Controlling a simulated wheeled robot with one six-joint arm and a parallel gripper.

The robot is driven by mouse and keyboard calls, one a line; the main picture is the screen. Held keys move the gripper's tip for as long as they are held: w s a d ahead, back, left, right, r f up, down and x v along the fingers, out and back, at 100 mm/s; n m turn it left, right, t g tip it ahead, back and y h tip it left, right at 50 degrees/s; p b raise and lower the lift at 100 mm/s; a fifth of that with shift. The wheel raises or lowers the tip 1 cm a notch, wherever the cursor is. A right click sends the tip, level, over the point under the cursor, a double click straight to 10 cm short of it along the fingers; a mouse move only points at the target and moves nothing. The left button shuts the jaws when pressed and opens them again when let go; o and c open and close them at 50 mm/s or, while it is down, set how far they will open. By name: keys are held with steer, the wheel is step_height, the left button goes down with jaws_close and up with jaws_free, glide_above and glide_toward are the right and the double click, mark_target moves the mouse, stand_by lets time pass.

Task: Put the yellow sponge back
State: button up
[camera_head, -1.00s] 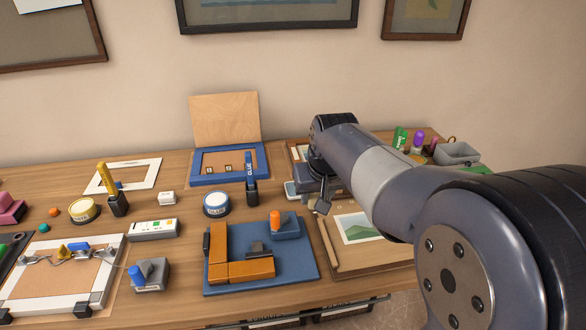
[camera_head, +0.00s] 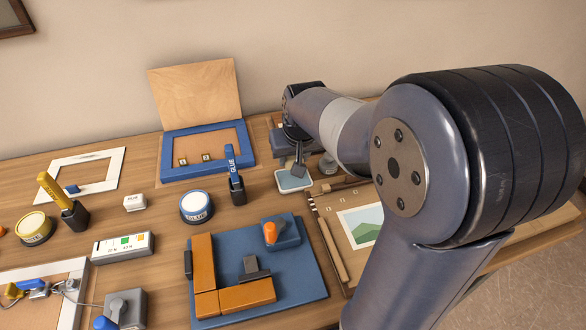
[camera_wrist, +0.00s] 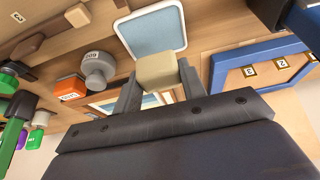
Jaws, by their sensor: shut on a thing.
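The yellow sponge (camera_wrist: 157,72), a pale yellow block, is between the two fingers of my gripper (camera_wrist: 160,84) in the wrist view. My gripper is shut on it. In the head view my gripper (camera_head: 298,166) is low over the back right of the table, and the sponge cannot be made out there. A small white-rimmed tray with a pale blue inside (camera_wrist: 152,32) lies just beyond the sponge in the wrist view. The tray also shows in the head view (camera_head: 293,182), right by the fingers. I cannot tell whether the sponge touches it.
A blue frame (camera_head: 208,150) with a leaning wooden board stands left of the gripper. A picture board (camera_head: 335,250) and a blue mat with orange blocks (camera_head: 300,290) lie in front. A grey knobbed weight (camera_wrist: 97,67) is beside the tray.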

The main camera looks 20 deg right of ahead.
mark_target(294, 179)
steer(key=shift+f, duration=2.2)
steer(key=shift+f, duration=0.25)
steer(key=o, duration=0.7)
steer(key=shift+r, duration=0.1)
steer(key=shift+c, duration=0.2)
steer(key=shift+s+r, duration=0.1)
steer(key=shift+r, duration=0.4)
steer(key=v, duration=1.1)
steer(key=shift+s, duration=0.2)
steer(key=shift+r, duration=0.1)
